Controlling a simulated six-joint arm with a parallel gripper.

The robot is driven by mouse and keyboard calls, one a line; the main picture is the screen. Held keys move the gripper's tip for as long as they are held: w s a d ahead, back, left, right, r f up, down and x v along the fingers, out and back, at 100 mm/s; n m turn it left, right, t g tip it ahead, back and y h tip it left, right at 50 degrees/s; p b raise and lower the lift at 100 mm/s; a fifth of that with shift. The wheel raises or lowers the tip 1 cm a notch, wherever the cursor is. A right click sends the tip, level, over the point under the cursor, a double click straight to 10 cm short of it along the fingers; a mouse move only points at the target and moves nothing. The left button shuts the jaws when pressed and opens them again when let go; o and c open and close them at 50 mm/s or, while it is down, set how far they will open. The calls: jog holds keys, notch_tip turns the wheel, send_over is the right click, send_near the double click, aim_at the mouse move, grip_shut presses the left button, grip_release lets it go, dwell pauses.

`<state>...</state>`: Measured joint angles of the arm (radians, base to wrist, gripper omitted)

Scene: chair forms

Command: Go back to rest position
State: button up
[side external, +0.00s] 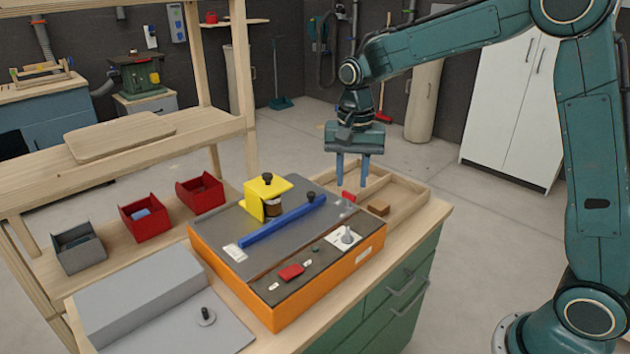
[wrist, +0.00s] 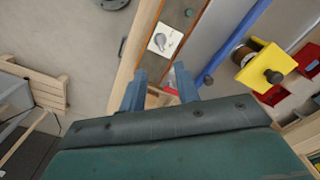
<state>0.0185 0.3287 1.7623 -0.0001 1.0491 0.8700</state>
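My gripper (side external: 353,180) hangs pointing down above the back right of the orange machine (side external: 335,292), near the wooden compartment tray (side external: 413,200). Its two blue fingers are apart with nothing seen between them. The machine carries a yellow block (side external: 268,190) with a dark knob, a blue fence bar (side external: 285,220) and a white plate with a grey dial (side external: 346,237).
Two red bins (side external: 145,217) and a grey bin (side external: 78,247) stand left of the machine. A grey stepped block (side external: 140,285) lies at the front left. A small brown block (side external: 379,208) is in the tray. A wooden shelf frame (side external: 240,80) rises behind. Open space lies above the bench.

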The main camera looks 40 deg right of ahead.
jog(key=shift+r, duration=0.1)
dwell(0.3)
jog(key=s+r+n+t, duration=0.3)
jog(key=s+r+n, duration=0.2)
jog(key=s+r, duration=0.5)
jog(key=s+f+n+t, duration=0.2)
jog(key=s+n, duration=0.3)
jog(key=s, duration=1)
jog(key=shift+s+a+f+t, duration=0.2)
jog(key=shift+a+f+t, duration=0.1)
jog(key=shift+a, duration=0.1)
